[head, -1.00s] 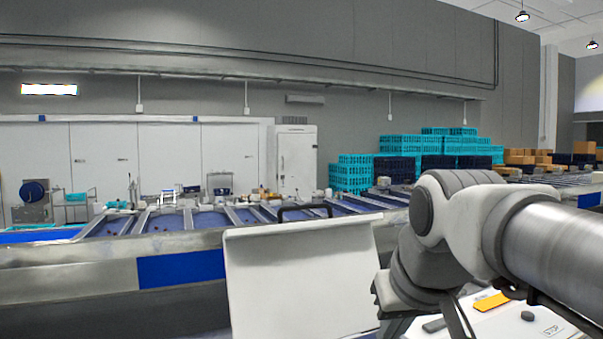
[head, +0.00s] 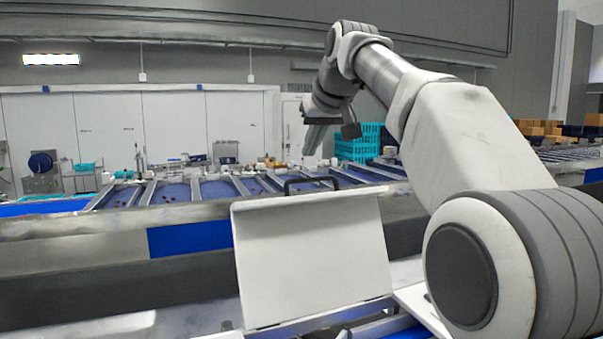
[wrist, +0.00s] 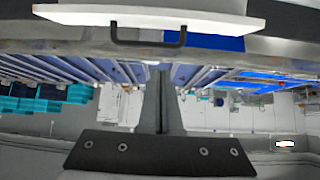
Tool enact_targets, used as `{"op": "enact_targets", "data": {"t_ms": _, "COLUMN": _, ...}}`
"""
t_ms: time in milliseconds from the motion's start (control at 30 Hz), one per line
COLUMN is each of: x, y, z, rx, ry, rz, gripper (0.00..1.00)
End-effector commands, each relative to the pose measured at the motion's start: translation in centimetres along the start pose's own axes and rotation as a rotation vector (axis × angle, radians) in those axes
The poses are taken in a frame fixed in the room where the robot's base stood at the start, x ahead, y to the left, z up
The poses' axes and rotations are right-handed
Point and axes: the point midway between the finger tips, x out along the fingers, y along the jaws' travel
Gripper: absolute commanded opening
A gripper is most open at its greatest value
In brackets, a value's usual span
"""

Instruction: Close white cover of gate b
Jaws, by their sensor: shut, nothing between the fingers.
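The white cover (head: 312,258) stands raised and open in the head view, its broad face towards me. Its black handle (head: 312,184) is on the top edge. My gripper (head: 309,153) is beyond and above the handle, fingers pointing down and apart from the cover. In the wrist view, the cover (wrist: 205,19) crosses the top, with the handle (wrist: 148,42) hanging from its edge. The fingers (wrist: 160,72) are together there, with nothing between them and a gap to the handle. No gate label is readable.
Blue sorting lanes with metal dividers (head: 205,190) run behind the cover. A metal rail with a blue panel (head: 188,239) lies to the left. Teal crates (head: 358,142) are stacked at the back. My arm fills the right side.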

Motion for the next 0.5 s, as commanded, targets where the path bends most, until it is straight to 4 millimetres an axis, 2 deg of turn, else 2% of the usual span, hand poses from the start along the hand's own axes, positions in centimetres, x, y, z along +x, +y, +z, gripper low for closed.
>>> {"op": "enact_targets", "data": {"t_ms": 200, "x": 1.3, "y": -0.5, "z": -2.2, "rx": -0.019, "ry": 0.030, "rz": -0.023, "gripper": 0.00}}
{"op": "enact_targets", "data": {"t_ms": 367, "x": 1.9, "y": -0.6, "z": -2.5, "rx": -0.023, "ry": 0.034, "rz": -0.027, "gripper": 0.00}}
{"op": "enact_targets", "data": {"t_ms": 500, "x": 3.7, "y": -0.7, "z": -2.5, "rx": -0.023, "ry": 0.032, "rz": -0.028, "gripper": 0.00}}
